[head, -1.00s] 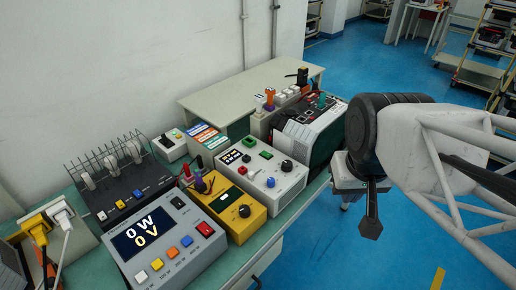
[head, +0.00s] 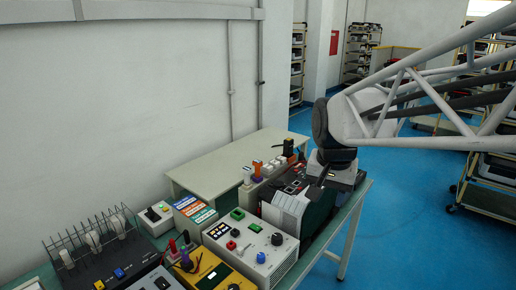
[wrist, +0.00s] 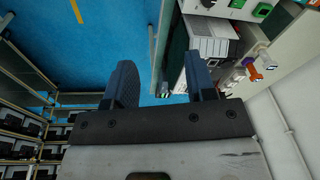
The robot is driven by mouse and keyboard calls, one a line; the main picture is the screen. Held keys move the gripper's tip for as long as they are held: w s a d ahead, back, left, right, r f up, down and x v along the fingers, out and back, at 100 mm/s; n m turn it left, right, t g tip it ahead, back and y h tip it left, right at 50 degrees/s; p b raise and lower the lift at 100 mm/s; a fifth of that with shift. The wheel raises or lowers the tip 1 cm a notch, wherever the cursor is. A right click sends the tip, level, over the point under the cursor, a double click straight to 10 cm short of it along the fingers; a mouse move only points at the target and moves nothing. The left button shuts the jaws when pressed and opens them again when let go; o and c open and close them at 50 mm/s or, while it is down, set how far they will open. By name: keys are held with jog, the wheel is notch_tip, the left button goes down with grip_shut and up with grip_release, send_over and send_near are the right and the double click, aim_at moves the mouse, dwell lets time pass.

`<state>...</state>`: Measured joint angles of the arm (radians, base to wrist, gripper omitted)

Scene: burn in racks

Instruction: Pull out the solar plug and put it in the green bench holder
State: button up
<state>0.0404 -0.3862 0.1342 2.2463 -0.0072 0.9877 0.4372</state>
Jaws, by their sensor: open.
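A boxy power unit (head: 290,208) with a white ribbed side and dark green body stands at the bench's right end. My gripper (wrist: 162,82) is open and empty in the wrist view, its two dark fingers wide apart beside this unit (wrist: 212,40). In the head view my wrist hangs over the unit's far right part and the fingertips are hard to make out. I cannot tell which plug is the solar plug; the unit's top is partly hidden by my wrist. Small green blocks (head: 238,213) sit on the white box (head: 250,245); I cannot tell whether one is the bench holder.
A power strip (head: 272,172) with an orange plug (head: 257,168) and a black plug (head: 288,146) stands behind the unit. A yellow meter (head: 212,272) and a black lamp rack (head: 95,262) stand nearer. The pale back table (head: 215,165) is mostly clear. Blue floor lies right.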

jog(key=w+d+f+m, duration=0.2)
jog(key=w+m, duration=0.1)
jog(key=w, duration=0.8)
jog(key=w+d+f+m+g, duration=0.1)
jog(key=w+m, duration=0.3)
jog(key=w, duration=0.8)
jog(key=w+d+f+m, duration=0.3)
jog(key=w+d+m, duration=0.1)
jog(key=w, duration=0.8)
jog(key=shift+f+g, duration=0.3)
jog(key=shift+g, duration=0.1)
jog(key=shift+w+f, duration=0.2)
jog(key=shift+w, duration=0.1)
jog(key=shift+f, duration=0.1)
jog(key=shift+f, duration=3.8)
jog(key=shift+c, duration=0.2)
grip_shut()
